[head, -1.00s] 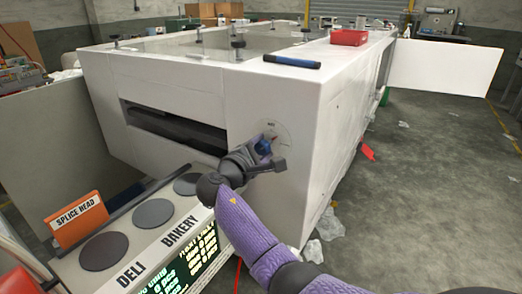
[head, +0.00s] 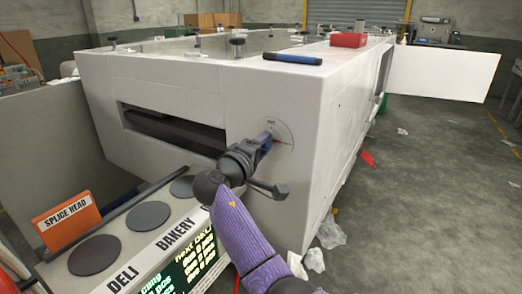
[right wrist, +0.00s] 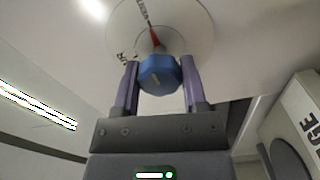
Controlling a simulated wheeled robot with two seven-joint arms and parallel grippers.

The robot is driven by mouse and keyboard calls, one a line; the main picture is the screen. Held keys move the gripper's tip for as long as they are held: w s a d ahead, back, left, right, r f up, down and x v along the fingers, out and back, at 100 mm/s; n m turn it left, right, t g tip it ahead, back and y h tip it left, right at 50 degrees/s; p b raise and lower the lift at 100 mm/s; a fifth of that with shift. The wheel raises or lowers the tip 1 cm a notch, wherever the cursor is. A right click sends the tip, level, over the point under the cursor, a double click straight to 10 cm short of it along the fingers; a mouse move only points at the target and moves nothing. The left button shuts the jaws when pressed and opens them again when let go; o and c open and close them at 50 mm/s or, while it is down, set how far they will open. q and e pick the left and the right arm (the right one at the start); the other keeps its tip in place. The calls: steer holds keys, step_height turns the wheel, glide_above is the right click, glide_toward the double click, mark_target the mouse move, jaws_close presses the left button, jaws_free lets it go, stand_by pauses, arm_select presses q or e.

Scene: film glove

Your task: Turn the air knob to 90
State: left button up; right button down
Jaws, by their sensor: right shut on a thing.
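The air knob is a blue faceted knob (right wrist: 159,76) with a red pointer, in front of a round white dial plate (right wrist: 190,28) with dark lettering. The dial plate also shows on the front face of the white machine in the head view (head: 284,132). The red pointer points up and slightly left in that view. The dial's figures are too small to read. My left gripper is out of view.
The large white machine (head: 170,85) has a dark slot left of the dial. A deli bakery panel (head: 130,245) with dark round discs and an orange splice head sign (head: 68,220) stands below left. A red tray (head: 348,40) and a blue-black tool (head: 293,59) lie on top.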

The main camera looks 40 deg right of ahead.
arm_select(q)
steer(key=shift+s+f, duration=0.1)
arm_select(e)
steer(key=shift+f, duration=0.15)
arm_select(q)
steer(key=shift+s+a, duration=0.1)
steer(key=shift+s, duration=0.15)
arm_select(e)
steer(key=shift+c, duration=0.7)
jaws_free()
steer(key=shift+m, duration=0.3)
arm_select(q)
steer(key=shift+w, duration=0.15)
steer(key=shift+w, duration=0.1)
arm_select(e)
steer(key=shift+a, duration=0.1)
arm_select(q)
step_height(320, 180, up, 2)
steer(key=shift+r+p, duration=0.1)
steer(key=shift+p, duration=0.95)
arm_select(e)
steer(key=v, duration=1)
